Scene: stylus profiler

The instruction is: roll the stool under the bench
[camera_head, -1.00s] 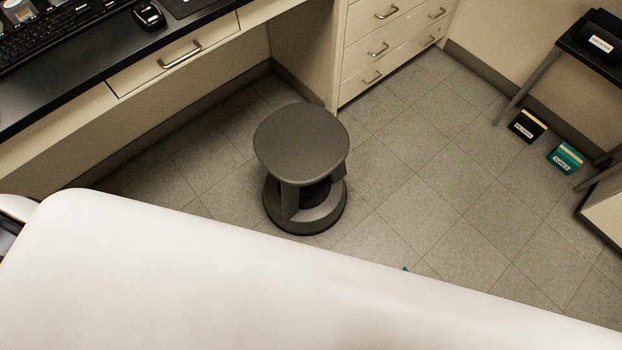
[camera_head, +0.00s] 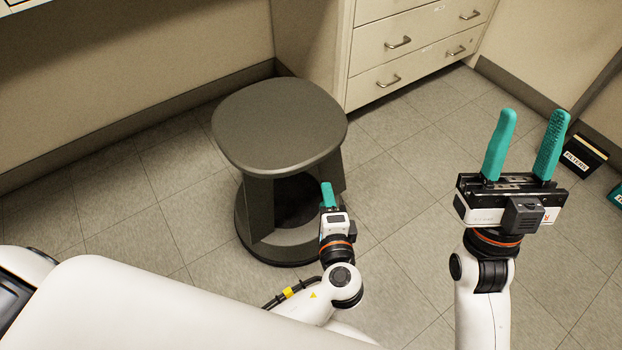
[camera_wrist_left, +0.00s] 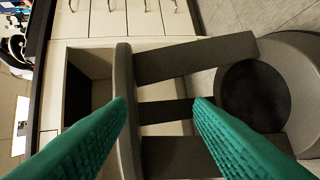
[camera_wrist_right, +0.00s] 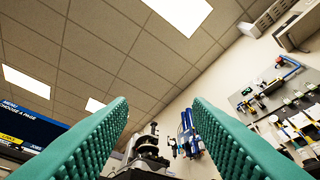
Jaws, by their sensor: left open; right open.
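The dark grey stool (camera_head: 280,122) stands upright on the tiled floor in the middle of the head view, with a flat seat, side posts and a round base. The bench (camera_head: 140,75) is behind it, with open knee space at the upper left. My left gripper (camera_head: 328,195) is close to the stool's right front side. In the left wrist view the stool's seat (camera_wrist_left: 125,80) and posts show sideways between and beyond its open teal fingers. My right gripper (camera_head: 527,150) is raised to the right, open and empty, its fingers pointing up. The right wrist view shows the ceiling and wall equipment.
Bench drawers (camera_head: 420,45) stand behind and right of the stool, forming one side of the knee space. A black box (camera_head: 583,155) and a teal box (camera_head: 615,195) are on the floor at far right. The floor left of the stool is clear.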

